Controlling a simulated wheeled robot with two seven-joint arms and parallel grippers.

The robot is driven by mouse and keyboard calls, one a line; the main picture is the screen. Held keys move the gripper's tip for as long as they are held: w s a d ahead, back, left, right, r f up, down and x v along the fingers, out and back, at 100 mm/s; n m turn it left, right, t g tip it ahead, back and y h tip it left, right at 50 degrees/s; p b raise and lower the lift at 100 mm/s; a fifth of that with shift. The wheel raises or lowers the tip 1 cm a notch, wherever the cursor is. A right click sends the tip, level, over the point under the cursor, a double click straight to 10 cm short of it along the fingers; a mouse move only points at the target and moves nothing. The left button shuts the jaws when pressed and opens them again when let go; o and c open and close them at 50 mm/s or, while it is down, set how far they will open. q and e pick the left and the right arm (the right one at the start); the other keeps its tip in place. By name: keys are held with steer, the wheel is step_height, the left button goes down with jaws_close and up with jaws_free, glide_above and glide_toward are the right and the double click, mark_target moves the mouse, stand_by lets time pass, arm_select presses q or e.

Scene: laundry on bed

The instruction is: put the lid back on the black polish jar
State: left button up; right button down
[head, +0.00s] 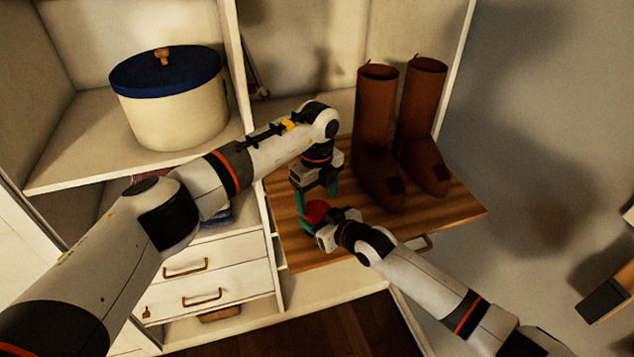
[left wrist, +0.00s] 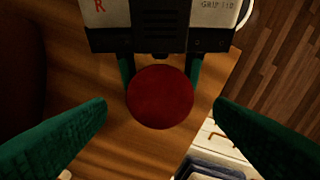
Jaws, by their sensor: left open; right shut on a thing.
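A round dark red disc (head: 316,209) is between the green fingers of my right gripper (head: 312,224), which is shut on it, over the wooden board (head: 285,235). It also shows from above in the left wrist view (left wrist: 160,97). I cannot tell whether it is the lid alone or the lid on a jar; anything under it is hidden. I see no separate black polish jar. My left gripper (head: 315,188) is open, pointing down just above the disc. In the left wrist view its fingers are spread on both sides, apart from the disc.
Two brown boots (head: 377,135) stand at the back of the board. A cream round box (head: 178,118) with a blue lid is on the shelf at left. Drawers (head: 185,265) with brass handles are below. The board's front edge is close to my right gripper.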

mark_target(317, 209)
arm_select(q)
steer(key=shift+f, duration=1.7)
steer(key=c, duration=1)
steer(key=o, duration=1.1)
steer(key=shift+r, duration=0.15)
